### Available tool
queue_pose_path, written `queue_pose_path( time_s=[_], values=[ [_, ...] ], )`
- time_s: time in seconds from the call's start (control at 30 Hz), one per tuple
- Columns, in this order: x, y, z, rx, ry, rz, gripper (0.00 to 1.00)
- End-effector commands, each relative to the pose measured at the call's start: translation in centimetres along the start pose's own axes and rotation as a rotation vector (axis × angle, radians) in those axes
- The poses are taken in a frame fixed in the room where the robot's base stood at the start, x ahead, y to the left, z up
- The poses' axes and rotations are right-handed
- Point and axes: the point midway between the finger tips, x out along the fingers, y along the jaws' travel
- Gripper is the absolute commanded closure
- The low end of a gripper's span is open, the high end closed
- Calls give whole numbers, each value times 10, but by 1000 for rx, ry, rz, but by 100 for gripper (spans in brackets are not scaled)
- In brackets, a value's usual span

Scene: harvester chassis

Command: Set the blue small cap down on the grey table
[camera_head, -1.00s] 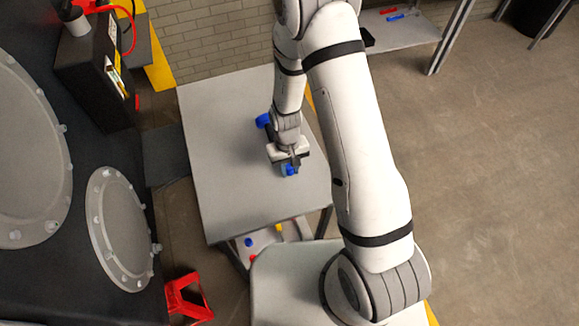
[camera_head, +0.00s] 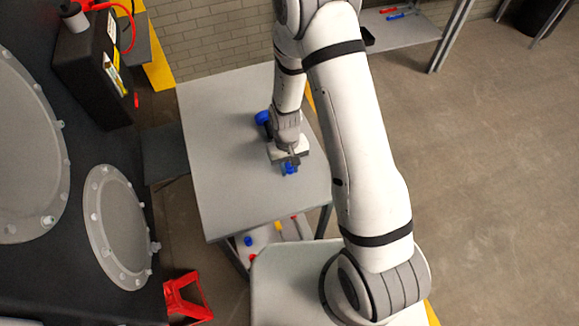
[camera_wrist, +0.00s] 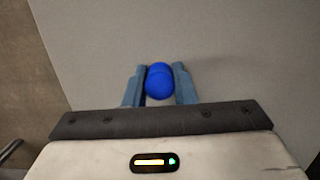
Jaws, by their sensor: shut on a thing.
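The blue small cap (camera_head: 289,169) is between the fingers of my gripper (camera_head: 287,167), over the grey table (camera_head: 225,180). In the wrist view the round blue cap (camera_wrist: 158,82) sits between the two blue-grey fingertips of my gripper (camera_wrist: 159,86), which is shut on it. The grey table (camera_wrist: 240,50) fills most of the background there. I cannot tell whether the cap touches the tabletop.
Another blue object (camera_head: 263,118) is on the table beside my wrist, partly hidden. The tabletop's left side is clear. Several small coloured items lie on a lower shelf (camera_head: 262,237). A dark machine with round covers (camera_head: 122,228) stands left; a red stand (camera_head: 187,300) is below it.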

Motion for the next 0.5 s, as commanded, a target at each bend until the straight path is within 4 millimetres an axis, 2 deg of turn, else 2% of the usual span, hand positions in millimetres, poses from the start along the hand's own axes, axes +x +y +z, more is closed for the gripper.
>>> queue_pose_path(
  time_s=[0.03,0.5],
  values=[
    [12,0,4,0,-13,0,100],
    [24,0,4,0,-14,0,100]
  ],
)
